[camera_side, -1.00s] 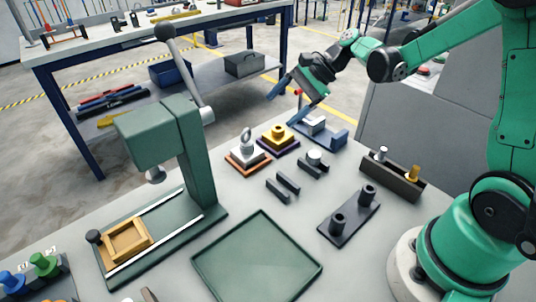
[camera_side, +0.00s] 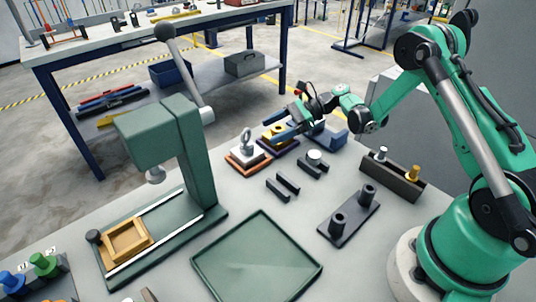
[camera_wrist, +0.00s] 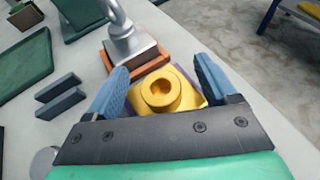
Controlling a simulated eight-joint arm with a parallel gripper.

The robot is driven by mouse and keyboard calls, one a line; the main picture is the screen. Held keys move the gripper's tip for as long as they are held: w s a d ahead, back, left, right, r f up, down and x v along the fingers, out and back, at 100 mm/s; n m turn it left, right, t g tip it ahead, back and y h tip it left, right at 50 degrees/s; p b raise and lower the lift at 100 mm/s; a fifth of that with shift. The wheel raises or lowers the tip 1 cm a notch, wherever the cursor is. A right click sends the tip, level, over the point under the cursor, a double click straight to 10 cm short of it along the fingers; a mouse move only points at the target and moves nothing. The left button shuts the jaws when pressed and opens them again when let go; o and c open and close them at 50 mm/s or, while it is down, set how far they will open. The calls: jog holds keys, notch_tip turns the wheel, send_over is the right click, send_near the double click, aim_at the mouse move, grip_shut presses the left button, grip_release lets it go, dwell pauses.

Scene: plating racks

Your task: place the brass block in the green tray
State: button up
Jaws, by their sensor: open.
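The brass block (camera_wrist: 160,91), a yellow piece with a round, hollowed boss, sits on a dark purple base (camera_wrist: 183,70). In the side view the brass block (camera_side: 272,132) is partly hidden by my gripper. My gripper (camera_side: 274,138) is open at the block. In the wrist view its blue fingers stand on either side of the block, with my gripper (camera_wrist: 162,85) apparently not closed on it. The green tray (camera_side: 257,256) lies flat and empty at the front middle of the table. Part of the tray (camera_wrist: 24,66) shows at left in the wrist view.
A silver block with a ring (camera_side: 246,145) stands on an orange base close left of the brass block. A green press (camera_side: 165,170) rises left of the tray. Dark bars (camera_side: 283,186) and a two-post plate (camera_side: 349,216) lie between.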

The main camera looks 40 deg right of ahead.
jog(key=shift+a, duration=0.1)
grip_shut()
dwell(0.4)
jog(key=shift+r, duration=0.1)
jog(key=s+a+r+m+t+h, duration=0.1)
jog(key=a+r+m+t+h, duration=0.1)
jog(key=r, duration=1)
jog(key=s+a+r+m+t+h, duration=0.1)
jog(key=r+m+t+h, duration=0.3)
jog(key=r, duration=0.9)
jog(key=shift+s+a+m+t+h, duration=0.35)
jog(key=shift+m+h, duration=0.75)
jog(key=shift+m, duration=0.5)
